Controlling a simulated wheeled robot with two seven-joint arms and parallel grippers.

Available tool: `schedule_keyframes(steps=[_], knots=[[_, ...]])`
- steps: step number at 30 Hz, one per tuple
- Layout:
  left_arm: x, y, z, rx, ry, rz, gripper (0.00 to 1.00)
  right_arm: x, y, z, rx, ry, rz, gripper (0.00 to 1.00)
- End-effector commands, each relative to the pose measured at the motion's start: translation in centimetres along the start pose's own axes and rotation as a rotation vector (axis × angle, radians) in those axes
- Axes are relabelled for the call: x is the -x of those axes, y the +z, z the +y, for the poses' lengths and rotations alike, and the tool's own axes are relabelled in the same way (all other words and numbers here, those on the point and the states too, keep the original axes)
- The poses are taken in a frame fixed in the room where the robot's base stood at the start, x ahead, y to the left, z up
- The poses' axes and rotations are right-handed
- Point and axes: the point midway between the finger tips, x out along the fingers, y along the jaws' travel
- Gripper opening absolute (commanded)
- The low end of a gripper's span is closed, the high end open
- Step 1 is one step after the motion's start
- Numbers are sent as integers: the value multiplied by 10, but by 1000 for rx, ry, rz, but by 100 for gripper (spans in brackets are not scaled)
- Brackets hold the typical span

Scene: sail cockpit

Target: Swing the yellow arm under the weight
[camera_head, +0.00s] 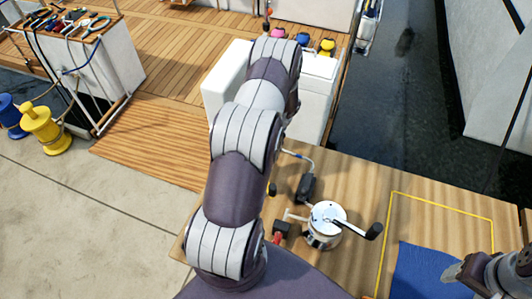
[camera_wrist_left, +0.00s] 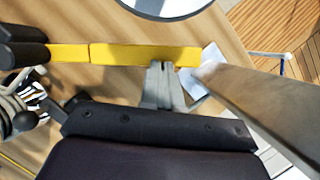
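In the left wrist view the yellow arm (camera_wrist_left: 130,54) is a flat bar running across the upper part, with black rounded pieces (camera_wrist_left: 22,50) at its left end. My left gripper (camera_wrist_left: 164,72) has its grey fingers close together, with tips at the bar's near edge; contact is not clear. Nothing shows between the fingers. In the head view my left arm's links hide the left gripper and the yellow arm. I cannot clearly make out the weight. My right gripper (camera_head: 482,272) is partly in the head view at lower right, over a blue mat; its fingers are unclear.
A winch with a black-knobbed crank (camera_head: 328,222) stands on the wooden table (camera_head: 360,195). A yellow outline and the blue mat (camera_head: 425,272) lie to its right. A broad grey-brown bar (camera_wrist_left: 265,105) crosses the left wrist view's right side. Yellow and blue spools (camera_head: 42,128) stand far left.

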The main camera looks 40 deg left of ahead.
Motion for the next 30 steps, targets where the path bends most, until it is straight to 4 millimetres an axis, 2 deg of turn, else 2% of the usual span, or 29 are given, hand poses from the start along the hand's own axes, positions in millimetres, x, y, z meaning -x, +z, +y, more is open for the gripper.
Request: schedule_keyframes(steps=[5,15,30], knots=[[-7,10,-1,120,50,0,0,-6,1,0,0,0,0,64],[-11,24,0,117,48,0,0,-10,1,0,0,0,0,64],[-13,30,1,116,47,0,0,-11,1,0,0,0,0,64]])
